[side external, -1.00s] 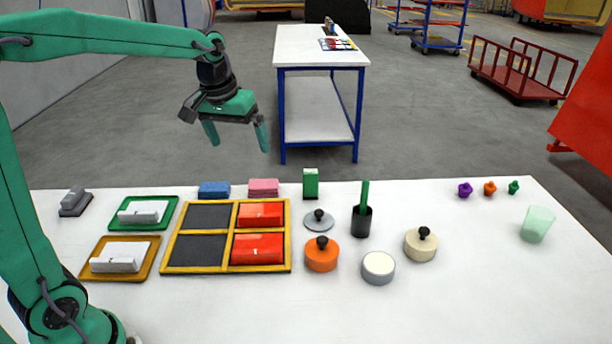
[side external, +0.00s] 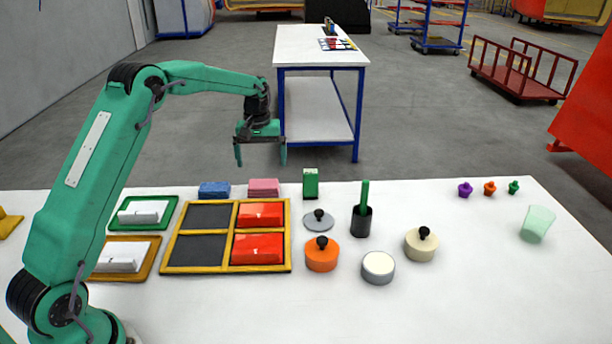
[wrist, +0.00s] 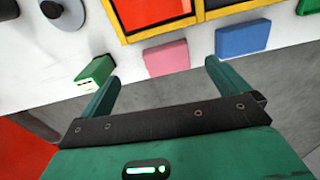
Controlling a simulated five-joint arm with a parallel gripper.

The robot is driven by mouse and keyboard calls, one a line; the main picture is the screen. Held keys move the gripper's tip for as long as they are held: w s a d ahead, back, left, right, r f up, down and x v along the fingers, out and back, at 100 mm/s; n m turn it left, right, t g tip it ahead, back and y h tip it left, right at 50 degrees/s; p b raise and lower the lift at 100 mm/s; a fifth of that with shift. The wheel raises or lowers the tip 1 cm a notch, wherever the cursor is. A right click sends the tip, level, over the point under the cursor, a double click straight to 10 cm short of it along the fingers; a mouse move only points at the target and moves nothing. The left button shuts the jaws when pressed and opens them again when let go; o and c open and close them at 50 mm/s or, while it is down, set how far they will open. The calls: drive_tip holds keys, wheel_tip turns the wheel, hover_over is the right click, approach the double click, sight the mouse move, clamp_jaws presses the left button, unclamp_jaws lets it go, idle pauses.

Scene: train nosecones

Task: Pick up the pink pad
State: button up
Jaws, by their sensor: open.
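The pink pad (side external: 264,187) is a flat block lying near the far edge of the white table, between a blue pad (side external: 214,189) and an upright green block (side external: 310,183). My gripper (side external: 261,160) is open and empty, pointing down, above and near the pink pad in the side view. In the wrist view the pink pad (wrist: 167,58) lies beyond and between my two open green fingers (wrist: 158,82). Nothing covers the pad there.
A yellow-framed tray (side external: 225,271) with red blocks in its right compartments lies just in front of the pads. An orange lidded pot (side external: 321,258), a dark cup with a green stick (side external: 362,222) and other pots stand to the right. The table's right part is mostly clear.

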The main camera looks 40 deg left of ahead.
sight(263, 186)
drive_tip(key=shift+n, duration=0.3)
drive_tip(key=f, duration=0.1)
drive_tip(key=a+f, duration=0.1)
drive_tip(key=w+f, duration=0.1)
drive_tip(key=shift+w+a+f, duration=0.1)
drive_tip(key=shift+a+f, duration=0.15)
drive_tip(key=shift+a, duration=0.15)
drive_tip(key=shift+f, duration=1.3)
drive_tip(key=shift+f, duration=2.6)
drive_tip(key=c, duration=0.9)
